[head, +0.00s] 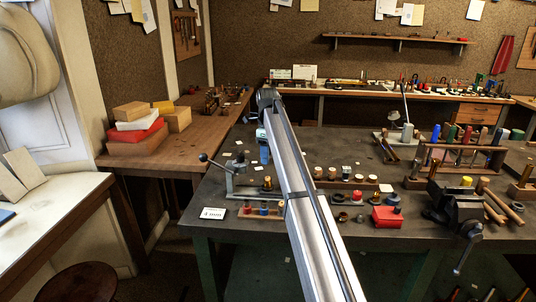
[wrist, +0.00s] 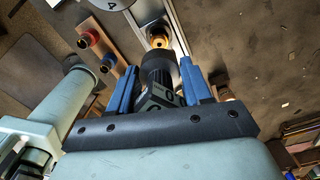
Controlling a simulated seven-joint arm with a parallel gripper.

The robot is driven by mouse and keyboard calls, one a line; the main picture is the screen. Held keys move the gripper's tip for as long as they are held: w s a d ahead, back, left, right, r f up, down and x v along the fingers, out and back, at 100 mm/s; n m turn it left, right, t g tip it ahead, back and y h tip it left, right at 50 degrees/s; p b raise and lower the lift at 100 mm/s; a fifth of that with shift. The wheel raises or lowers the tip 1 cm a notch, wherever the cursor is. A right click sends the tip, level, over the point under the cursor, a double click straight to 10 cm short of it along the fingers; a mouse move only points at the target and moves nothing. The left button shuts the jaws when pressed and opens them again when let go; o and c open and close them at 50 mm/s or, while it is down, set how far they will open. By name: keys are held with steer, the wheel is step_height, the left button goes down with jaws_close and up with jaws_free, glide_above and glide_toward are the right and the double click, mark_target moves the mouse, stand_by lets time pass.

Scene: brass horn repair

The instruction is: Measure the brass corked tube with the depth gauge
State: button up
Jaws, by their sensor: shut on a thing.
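My gripper (wrist: 165,90) has blue fingers closed on the depth gauge (wrist: 158,72), a black round-bodied tool whose small display shows a 0. In the head view my gripper (head: 264,153) is a small blue shape, partly hidden by my arm. The brass corked tube (wrist: 158,42) shows as a gold ring just beyond the gauge's far end, on a metal fixture. In the head view the brass tube (head: 268,183) stands upright on the fixture, below my gripper. I cannot tell whether the gauge touches the tube; the gauge is hard to make out in the head view.
The fixture's lever (head: 216,164) with a black ball stands left of the tube. In front are a small wooden rack (head: 250,214) with red and blue pieces and a "4 mm" card (head: 213,213). A red box (head: 387,216) and a vise (head: 459,210) are to the right.

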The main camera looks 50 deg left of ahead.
steer(key=shift+f, duration=0.1)
glide_above(268, 177)
steer(key=shift+f, duration=2.25)
steer(key=shift+f, duration=1.95)
steer(key=o, duration=1.6)
steer(key=shift+r, duration=0.1)
steer(key=shift+r, duration=3.45)
